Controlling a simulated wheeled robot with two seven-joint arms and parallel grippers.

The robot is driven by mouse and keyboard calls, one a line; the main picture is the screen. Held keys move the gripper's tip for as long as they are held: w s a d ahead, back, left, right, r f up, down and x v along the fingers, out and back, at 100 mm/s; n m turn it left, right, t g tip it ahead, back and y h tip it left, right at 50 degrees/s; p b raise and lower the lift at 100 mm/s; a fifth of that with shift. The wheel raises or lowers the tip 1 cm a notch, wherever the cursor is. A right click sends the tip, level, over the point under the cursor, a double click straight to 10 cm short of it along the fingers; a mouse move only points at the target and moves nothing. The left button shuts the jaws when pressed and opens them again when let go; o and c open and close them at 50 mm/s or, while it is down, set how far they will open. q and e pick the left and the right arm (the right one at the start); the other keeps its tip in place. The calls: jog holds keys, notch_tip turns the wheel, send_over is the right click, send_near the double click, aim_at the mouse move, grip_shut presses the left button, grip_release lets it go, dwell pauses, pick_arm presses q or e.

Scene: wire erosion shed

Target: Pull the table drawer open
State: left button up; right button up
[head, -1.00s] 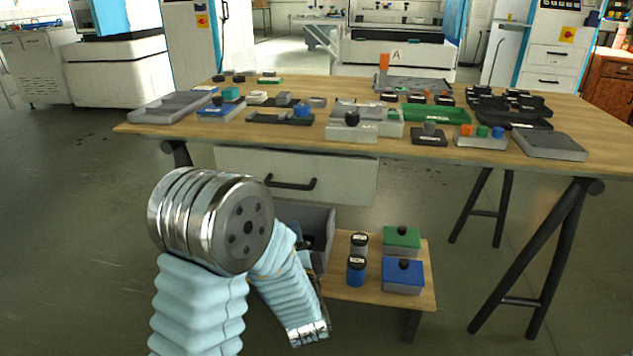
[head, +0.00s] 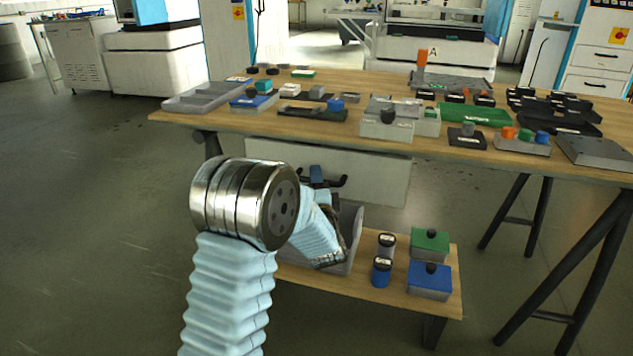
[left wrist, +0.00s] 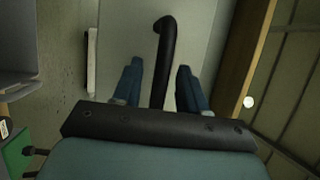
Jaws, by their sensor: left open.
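The table drawer (head: 375,178) has a pale front under the wooden tabletop and looks shut. Its black bar handle (head: 342,181) is partly hidden by my left gripper (head: 317,175) in the head view. In the left wrist view, the handle (left wrist: 167,45) runs between the two blue fingers of my left gripper (left wrist: 159,68). The fingers are open, one on each side of the bar, with visible gaps. The handle's lower end is hidden behind the gripper body. My right gripper is not in view.
The table (head: 205,125) carries trays, blocks and small boxes. Below the drawer, a low shelf (head: 340,285) holds a grey bin (head: 350,235), two small jars, a green-lidded box (head: 430,243) and a blue box (head: 430,280). Dark trestle legs (head: 580,260) stand at right.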

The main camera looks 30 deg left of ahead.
pick_arm(q)
jog(key=shift+w, duration=0.1)
grip_shut()
dwell(0.4)
